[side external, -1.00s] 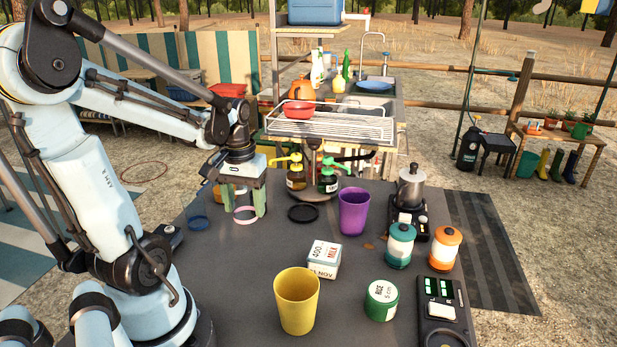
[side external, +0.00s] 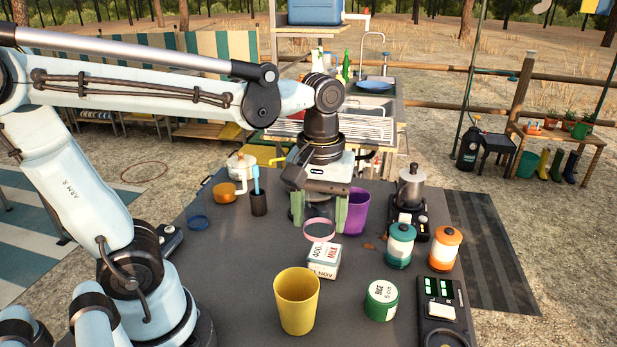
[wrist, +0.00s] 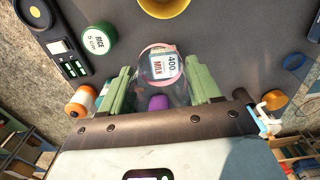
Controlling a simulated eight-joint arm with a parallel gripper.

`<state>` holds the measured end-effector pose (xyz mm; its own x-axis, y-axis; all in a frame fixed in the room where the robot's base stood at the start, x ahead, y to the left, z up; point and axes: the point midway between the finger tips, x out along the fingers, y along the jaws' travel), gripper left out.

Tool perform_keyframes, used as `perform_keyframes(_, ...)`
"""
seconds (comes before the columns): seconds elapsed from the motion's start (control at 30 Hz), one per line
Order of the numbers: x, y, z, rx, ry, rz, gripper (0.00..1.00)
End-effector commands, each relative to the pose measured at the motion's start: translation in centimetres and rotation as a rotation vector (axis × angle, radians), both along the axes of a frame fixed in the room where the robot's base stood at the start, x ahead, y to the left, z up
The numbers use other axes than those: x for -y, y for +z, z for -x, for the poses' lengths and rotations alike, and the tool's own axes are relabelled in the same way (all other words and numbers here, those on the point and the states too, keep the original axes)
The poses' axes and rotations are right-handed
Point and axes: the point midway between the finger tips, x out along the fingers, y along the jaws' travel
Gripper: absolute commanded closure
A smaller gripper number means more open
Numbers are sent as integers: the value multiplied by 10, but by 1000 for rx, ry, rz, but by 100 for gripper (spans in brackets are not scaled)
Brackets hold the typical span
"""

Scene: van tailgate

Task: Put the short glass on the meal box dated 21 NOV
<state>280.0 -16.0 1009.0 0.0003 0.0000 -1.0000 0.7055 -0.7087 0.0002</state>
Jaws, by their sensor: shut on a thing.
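My gripper (side external: 319,221) is shut on a clear glass with a pink band (side external: 320,239), its fingers on either side of the glass. The pink band is at the glass's lower end. The glass is held in the air, just behind the white meal box (side external: 322,262). The box's top reads 400 and MILK; its front label ends in NOV, with the day number hard to read. In the wrist view, the glass (wrist: 150,76) sits between the green fingers, and the box shows through and beyond it. I cannot tell the gap between glass and box.
A yellow cup (side external: 296,305) stands in front of the box and a purple cup (side external: 356,212) behind it. A green RICE jar (side external: 381,301), a teal-lidded jar (side external: 400,247) and an orange jar (side external: 445,252) stand to the right. A blue-rimmed item (side external: 198,223) is at left.

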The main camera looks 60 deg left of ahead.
Motion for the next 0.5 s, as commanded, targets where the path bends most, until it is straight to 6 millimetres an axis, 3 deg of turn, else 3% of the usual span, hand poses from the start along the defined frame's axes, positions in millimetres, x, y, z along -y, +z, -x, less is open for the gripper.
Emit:
perform_keyframes(0.1, 30, 7, 1, 0, -8, 0, 68)
perform_keyframes(0.3, 56, 13, 5, 0, -2, 0, 68)
perform_keyframes(0.5, 44, 4, -3, 0, 9, 0, 68)
